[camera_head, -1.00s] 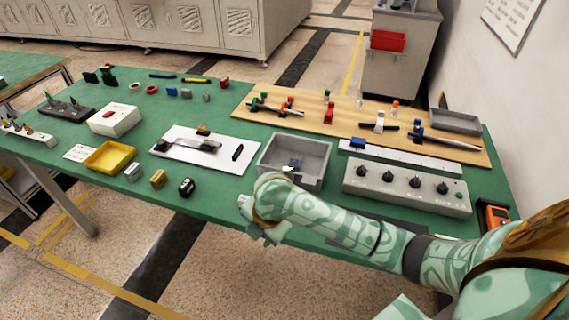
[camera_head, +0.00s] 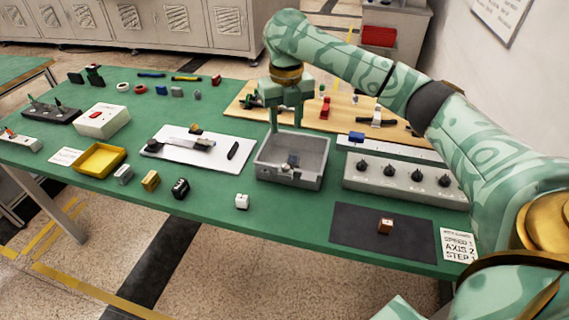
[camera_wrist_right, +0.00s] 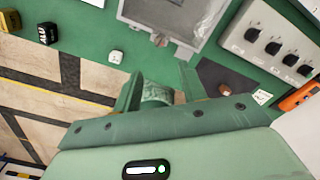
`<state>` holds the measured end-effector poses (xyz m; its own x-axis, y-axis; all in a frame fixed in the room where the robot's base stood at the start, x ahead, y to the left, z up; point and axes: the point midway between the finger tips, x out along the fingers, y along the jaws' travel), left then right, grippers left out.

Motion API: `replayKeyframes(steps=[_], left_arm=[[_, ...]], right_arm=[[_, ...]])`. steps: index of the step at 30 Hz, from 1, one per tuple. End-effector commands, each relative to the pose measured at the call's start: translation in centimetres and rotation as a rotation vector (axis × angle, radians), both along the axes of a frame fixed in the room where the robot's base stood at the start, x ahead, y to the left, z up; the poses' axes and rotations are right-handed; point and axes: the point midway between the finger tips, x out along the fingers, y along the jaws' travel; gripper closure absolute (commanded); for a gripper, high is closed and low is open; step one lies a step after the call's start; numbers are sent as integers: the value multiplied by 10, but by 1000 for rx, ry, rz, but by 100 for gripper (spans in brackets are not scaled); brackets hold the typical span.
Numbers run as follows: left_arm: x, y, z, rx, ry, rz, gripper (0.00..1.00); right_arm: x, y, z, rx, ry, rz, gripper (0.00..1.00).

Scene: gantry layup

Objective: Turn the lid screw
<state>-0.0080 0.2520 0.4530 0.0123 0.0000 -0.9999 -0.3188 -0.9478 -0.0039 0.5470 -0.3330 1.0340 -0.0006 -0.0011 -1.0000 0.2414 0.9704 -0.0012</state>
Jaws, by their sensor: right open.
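No lid screw can be made out clearly. In the right wrist view, part of the box (camera_wrist_right: 130,12) shows at the top, with a small brownish round part (camera_wrist_right: 159,40) by its near edge. My right gripper (camera_head: 286,122) points down at the box's back left side, fingers apart and empty. Whether its tips touch the box I cannot tell. Its fingers also show in the wrist view (camera_wrist_right: 160,85). My left gripper is out of view.
A grey control box with several black knobs (camera_head: 403,190) stands right of the grey box. A dark mat (camera_head: 350,225) bearing a small brown block (camera_head: 385,226) and a white cube (camera_head: 242,201) lie in front. A white board (camera_head: 160,153) is left.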

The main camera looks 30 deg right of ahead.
Motion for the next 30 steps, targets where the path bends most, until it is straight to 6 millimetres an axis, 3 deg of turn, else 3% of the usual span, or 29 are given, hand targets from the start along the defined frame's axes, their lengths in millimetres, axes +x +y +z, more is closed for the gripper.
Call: replayKeyframes(steps=[1, 3, 12, 18, 28, 30], left_arm=[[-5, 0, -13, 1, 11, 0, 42], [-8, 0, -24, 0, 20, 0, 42], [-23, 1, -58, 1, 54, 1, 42], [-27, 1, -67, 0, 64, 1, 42], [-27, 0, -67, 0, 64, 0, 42], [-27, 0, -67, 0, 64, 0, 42]], right_arm=[[1, 0, -23, 1, 7, 0, 58], [0, 0, -44, 1, 8, -1, 58], [0, 1, -111, 1, 5, -1, 58], [0, 1, -128, 2, 0, -1, 58], [0, 1, -129, 1, -2, -2, 58], [0, 1, -129, 1, -2, -2, 75]])
